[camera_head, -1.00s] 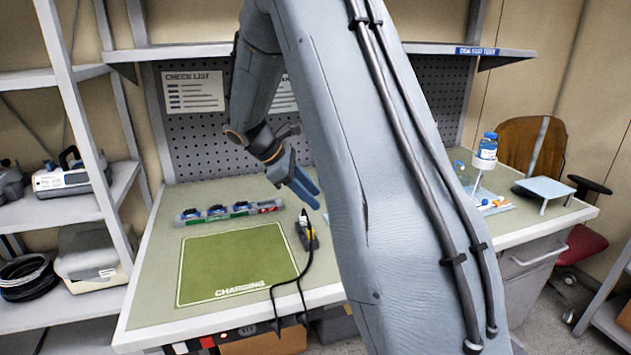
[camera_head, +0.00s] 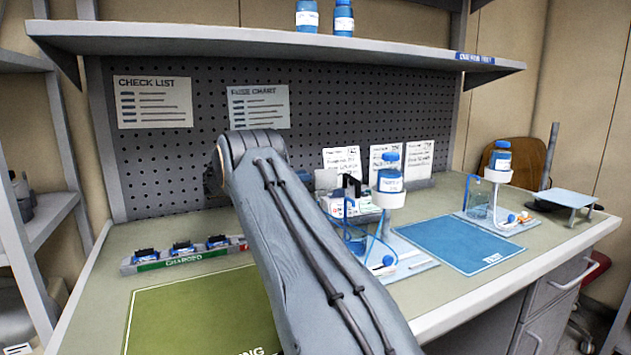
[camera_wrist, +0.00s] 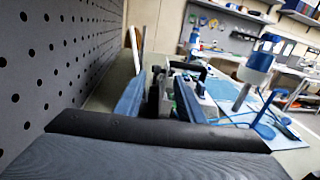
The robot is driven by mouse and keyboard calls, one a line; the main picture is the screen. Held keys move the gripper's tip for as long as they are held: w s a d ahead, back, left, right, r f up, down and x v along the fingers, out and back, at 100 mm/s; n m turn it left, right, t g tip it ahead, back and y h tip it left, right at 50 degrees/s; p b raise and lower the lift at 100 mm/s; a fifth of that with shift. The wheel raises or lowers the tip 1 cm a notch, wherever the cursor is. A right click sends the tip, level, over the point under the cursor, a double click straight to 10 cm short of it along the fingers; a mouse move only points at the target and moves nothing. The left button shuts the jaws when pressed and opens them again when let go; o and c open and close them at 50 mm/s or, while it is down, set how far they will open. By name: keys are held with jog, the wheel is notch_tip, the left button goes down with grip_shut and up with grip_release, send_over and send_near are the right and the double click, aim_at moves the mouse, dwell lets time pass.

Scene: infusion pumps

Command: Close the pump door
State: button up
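The infusion pump (camera_head: 338,207), a small white unit with a dark upright part on top, stands at the back of the bench beside a drip stand. My arm hides its left side. It also shows in the wrist view (camera_wrist: 217,86), just beyond and right of my gripper. I cannot make out the door or how far it stands open. My gripper (camera_wrist: 160,82) has its two blue fingers apart, with dark shapes between or just beyond them. I cannot tell whether they touch.
The pegboard (camera_wrist: 60,50) is close on the gripper's left. A stand with a blue-capped bottle (camera_head: 390,172) and blue tubing is right of the pump.

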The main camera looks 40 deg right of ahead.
aim_at(319, 174)
jog(key=shift+p+x, duration=0.7)
jog(key=shift+x, duration=2.8)
grip_shut()
jog(key=shift+d, duration=0.15)
